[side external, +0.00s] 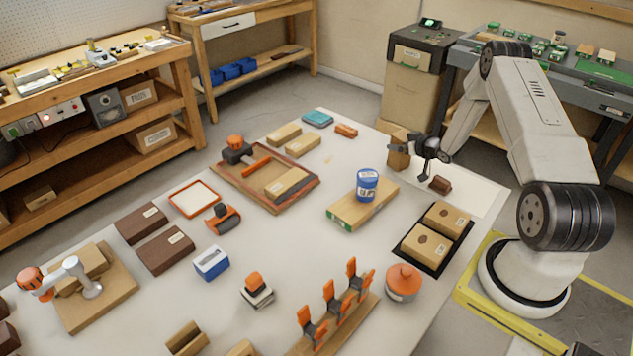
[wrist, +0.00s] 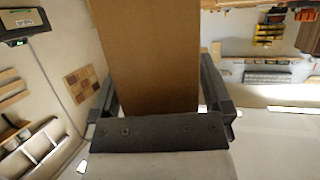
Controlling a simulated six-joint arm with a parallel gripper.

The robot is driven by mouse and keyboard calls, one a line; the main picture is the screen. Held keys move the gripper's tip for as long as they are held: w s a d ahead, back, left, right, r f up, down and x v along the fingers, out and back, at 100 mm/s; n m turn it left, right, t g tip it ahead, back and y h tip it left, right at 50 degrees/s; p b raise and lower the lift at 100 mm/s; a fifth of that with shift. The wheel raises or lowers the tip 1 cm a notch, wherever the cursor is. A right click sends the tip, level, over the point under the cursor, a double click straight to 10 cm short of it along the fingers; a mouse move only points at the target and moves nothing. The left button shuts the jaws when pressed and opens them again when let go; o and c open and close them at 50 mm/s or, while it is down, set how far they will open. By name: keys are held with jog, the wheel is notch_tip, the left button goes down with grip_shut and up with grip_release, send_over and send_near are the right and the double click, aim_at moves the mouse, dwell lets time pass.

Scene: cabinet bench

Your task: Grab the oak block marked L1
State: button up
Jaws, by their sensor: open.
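My gripper (side external: 420,148) is at the back right of the table, its jaws facing an upright tan block (side external: 398,152). In the wrist view, a plain tan-brown block (wrist: 145,60) fills the space between the two open fingers of my gripper (wrist: 160,90). A narrow gap shows beside the right finger. I cannot tell whether either finger touches it. No L1 mark is readable on this block or any other. Labelled light blocks (side external: 303,145) lie at the back, and two more (side external: 447,217) lie in a black tray (side external: 408,257).
A small dark brown block (side external: 440,184) lies just below my gripper. A blue tin (side external: 367,185) stands on a wooden board (side external: 345,213) in front. A wooden tray (side external: 230,182) and dark blocks (side external: 165,252) are further left. Bare table lies around the tin's board.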

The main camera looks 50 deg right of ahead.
jog(key=c, duration=1.3)
jog(key=shift+r, duration=0.15)
jog(key=shift+r, duration=0.75)
jog(key=shift+s+a+r, duration=1.4)
jog(key=shift+s+r, duration=0.45)
jog(key=shift+r, duration=0.05)
jog(key=shift+s+a+r, duration=1.4)
jog(key=shift+s+r, duration=0.45)
jog(key=shift+s, duration=0.05)
jog(key=shift+s+a+r, duration=1.4)
jog(key=shift+s+r, duration=0.45)
jog(key=shift+r, duration=0.05)
